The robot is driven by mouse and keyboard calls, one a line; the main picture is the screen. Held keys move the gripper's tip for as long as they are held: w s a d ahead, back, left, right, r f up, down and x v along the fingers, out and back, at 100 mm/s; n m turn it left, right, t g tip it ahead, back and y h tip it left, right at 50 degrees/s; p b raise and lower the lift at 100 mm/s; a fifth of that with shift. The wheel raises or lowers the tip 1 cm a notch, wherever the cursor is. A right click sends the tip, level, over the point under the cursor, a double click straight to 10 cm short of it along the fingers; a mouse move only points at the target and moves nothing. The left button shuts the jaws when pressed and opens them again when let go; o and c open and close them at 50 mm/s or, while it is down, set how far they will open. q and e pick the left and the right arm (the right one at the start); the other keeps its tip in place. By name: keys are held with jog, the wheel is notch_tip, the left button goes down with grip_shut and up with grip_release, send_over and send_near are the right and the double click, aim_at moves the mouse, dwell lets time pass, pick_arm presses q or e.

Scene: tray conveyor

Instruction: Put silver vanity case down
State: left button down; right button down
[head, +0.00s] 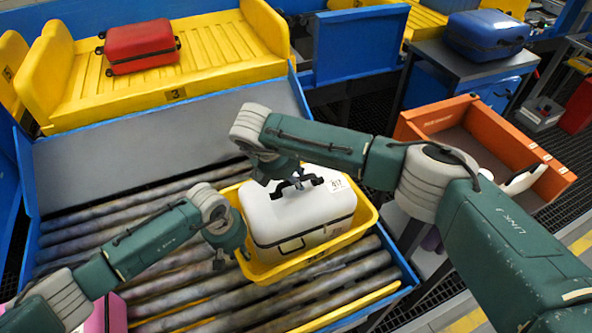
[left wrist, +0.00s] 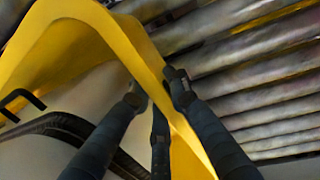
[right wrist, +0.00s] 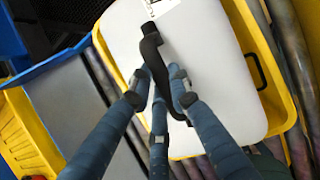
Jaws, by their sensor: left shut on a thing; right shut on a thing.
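The silver vanity case (head: 290,222), pale with dark trim and a black top handle, sits in the yellow tray (head: 368,218) on the rollers. In the right wrist view, my right gripper (right wrist: 165,95) is shut on the black handle of the case (right wrist: 205,50); it shows above the case in the head view (head: 282,188). In the left wrist view, my left gripper (left wrist: 155,90) is shut on the yellow tray's rim (left wrist: 125,40). In the head view it is at the tray's left side (head: 238,255), fingertips mostly hidden. Whether the case's underside touches the tray floor is hidden.
Metal rollers (head: 180,290) surround the tray. A pink case (head: 105,315) lies at the lower left. A red case (head: 140,45) rests on a yellow chute behind. An orange bin (head: 485,130) and a blue case (head: 487,33) are at the right.

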jog(key=shift+w+f, duration=0.1)
jog(key=shift+f, duration=0.25)
jog(key=c, duration=1.6)
grip_release()
jog(key=shift+f, duration=0.1)
jog(key=shift+c, duration=0.2)
jog(key=v, duration=1.2)
pick_arm(q)
jog(key=shift+r, duration=0.1)
jog(key=c, duration=1.6)
grip_release()
pick_arm(e)
jog(key=shift+s, duration=0.2)
pick_arm(q)
jog(key=shift+o, duration=0.2)
